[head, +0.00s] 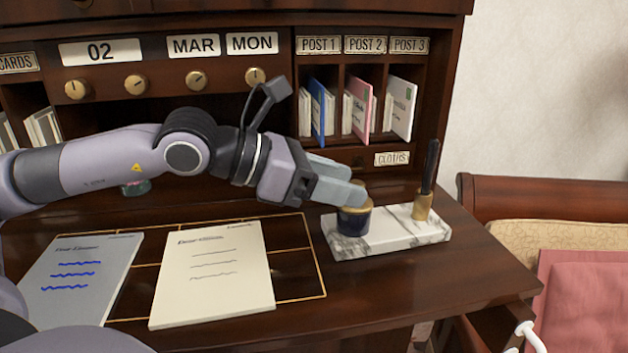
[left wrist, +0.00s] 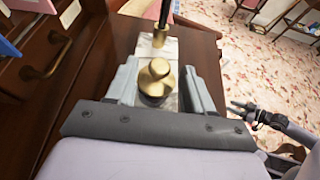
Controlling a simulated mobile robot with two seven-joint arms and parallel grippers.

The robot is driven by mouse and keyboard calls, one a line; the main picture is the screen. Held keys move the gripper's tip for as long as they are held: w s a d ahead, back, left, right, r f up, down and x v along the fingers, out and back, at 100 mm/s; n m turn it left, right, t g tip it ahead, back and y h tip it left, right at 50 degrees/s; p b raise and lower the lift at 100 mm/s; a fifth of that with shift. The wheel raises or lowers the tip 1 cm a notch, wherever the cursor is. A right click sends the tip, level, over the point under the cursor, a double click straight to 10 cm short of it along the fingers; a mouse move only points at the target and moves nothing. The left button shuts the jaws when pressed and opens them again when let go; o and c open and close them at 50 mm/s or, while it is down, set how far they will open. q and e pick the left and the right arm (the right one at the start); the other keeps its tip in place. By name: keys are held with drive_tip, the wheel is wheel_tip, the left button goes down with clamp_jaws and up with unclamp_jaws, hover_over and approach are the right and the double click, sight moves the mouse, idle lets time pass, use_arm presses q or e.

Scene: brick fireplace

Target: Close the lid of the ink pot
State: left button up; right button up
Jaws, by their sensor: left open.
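The ink pot (head: 354,220) is a dark blue round pot with a gold rim, standing on the left part of a white marble stand (head: 385,236). My left gripper (head: 345,182) is open, with its fingers at the top of the pot. In the left wrist view, the gold lid (left wrist: 155,78) lies between the two fingers of the left gripper (left wrist: 158,88), with small gaps beside it. The fingers hide much of the lid in the head view, so I cannot tell whether it sits fully shut. My right gripper (left wrist: 240,108) is off to the right, open and empty.
A dark pen in a gold holder (head: 423,206) stands on the stand's right end. Two written sheets (head: 215,272) lie on the desk to the left. Letter slots (head: 360,105) rise behind. A chair with a pink cushion (head: 588,300) stands at right.

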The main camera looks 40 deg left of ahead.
use_arm(q)
drive_tip(key=shift+b+v, duration=0.8)
drive_tip(key=shift+v, duration=1.1)
